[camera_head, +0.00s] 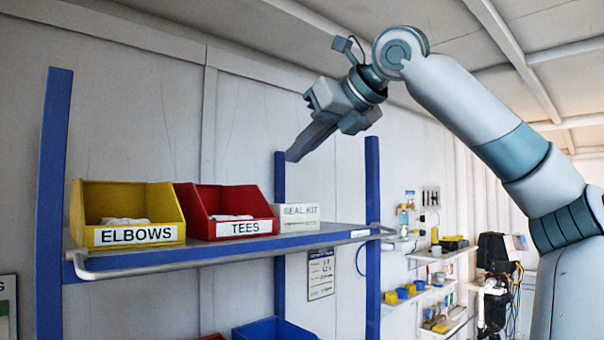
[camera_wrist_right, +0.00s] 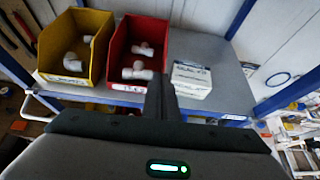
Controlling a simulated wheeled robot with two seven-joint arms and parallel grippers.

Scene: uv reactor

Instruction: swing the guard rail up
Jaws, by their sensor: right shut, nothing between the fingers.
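The grey guard rail (camera_head: 82,272) runs along the front edge of the shelf (camera_head: 350,233), low and level with the board, with bent ends at left and right. Its left end also shows in the wrist view (camera_wrist_right: 27,108); my gripper's body hides much of the rest there. My right gripper (camera_head: 291,157) is shut and empty. It is tilted down to the left, well above the shelf and the seal kit box, apart from the rail. In the wrist view its fingers (camera_wrist_right: 161,88) appear between the red bin and the box. My left gripper is not in view.
On the shelf stand a yellow ELBOWS bin (camera_head: 90,205), a red TEES bin (camera_head: 196,222) and a white SEAL KIT box (camera_head: 297,218). Blue posts (camera_head: 52,160) flank the shelf. A blue bin (camera_head: 275,331) sits below. The air above the bins is clear.

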